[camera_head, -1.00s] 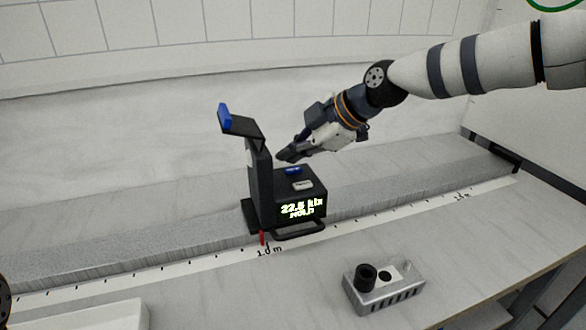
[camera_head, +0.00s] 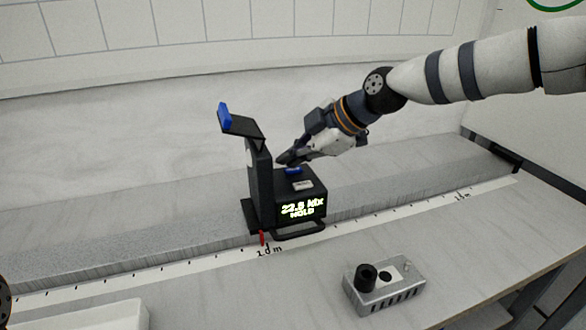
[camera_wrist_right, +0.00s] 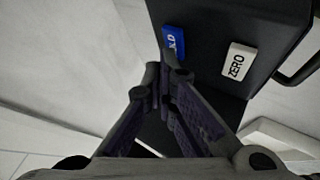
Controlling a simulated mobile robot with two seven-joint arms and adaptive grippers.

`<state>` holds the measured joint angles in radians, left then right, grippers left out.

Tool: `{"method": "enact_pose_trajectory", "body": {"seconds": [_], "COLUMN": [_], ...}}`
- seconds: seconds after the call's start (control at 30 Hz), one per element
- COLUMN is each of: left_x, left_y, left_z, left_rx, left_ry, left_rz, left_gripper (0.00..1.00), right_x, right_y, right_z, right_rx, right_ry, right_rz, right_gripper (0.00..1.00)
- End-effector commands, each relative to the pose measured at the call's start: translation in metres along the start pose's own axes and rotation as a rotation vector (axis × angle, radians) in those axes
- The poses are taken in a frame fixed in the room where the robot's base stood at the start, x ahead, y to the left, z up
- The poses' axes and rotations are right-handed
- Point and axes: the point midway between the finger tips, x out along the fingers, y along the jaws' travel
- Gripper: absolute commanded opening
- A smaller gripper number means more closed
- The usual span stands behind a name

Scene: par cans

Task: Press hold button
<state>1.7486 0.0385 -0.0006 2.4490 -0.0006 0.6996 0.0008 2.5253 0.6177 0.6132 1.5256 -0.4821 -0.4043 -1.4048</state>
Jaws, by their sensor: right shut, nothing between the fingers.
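The black meter (camera_head: 262,190) stands on the bench, its lit display (camera_head: 303,208) reading about 22.8 klx with HOLD below. On its top are the blue hold button (camera_head: 293,170) and a white button (camera_head: 303,185), marked ZERO in the right wrist view (camera_wrist_right: 238,61). In that view the hold button (camera_wrist_right: 173,43) is partly hidden by my fingertips. My right gripper (camera_head: 284,161) is shut and empty, its tips right at the back edge of the hold button; I cannot tell whether they touch it. My left gripper is not in view.
A grey box with a black knob (camera_head: 366,275) sits on the bench at front right. A marked scale strip (camera_head: 180,265) runs along the bench. A blue-tipped arm (camera_head: 240,123) rises from the meter's left side. A white tray edge (camera_head: 95,318) shows at lower left.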

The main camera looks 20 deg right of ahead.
Motion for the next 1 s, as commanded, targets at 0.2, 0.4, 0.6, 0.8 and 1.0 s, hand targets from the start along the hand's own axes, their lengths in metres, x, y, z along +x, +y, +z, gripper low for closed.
{"method": "enact_pose_trajectory", "body": {"seconds": [0.2, 0.4, 0.6, 0.8, 1.0], "left_x": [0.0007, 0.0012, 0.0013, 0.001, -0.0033], "left_y": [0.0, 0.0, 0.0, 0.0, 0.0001], "left_z": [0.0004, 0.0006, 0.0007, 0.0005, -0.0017], "left_rx": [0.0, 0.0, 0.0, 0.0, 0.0], "left_ry": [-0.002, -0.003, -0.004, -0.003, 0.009], "left_rz": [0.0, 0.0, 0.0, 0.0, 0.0], "left_gripper": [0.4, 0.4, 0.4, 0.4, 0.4], "right_x": [0.0022, 0.0039, 0.0046, 0.0041, -0.0035], "right_y": [-0.0017, -0.003, -0.0036, -0.0032, 0.0024], "right_z": [0.0017, 0.003, 0.0036, 0.0032, -0.0023], "right_rx": [0.0, 0.0, 0.0, 0.0, -0.002], "right_ry": [0.0, 0.0, 0.0, -0.001, 0.0], "right_rz": [-0.001, -0.001, -0.001, -0.001, 0.001], "right_gripper": [0.0, 0.0, 0.0, 0.0, 0.0]}}
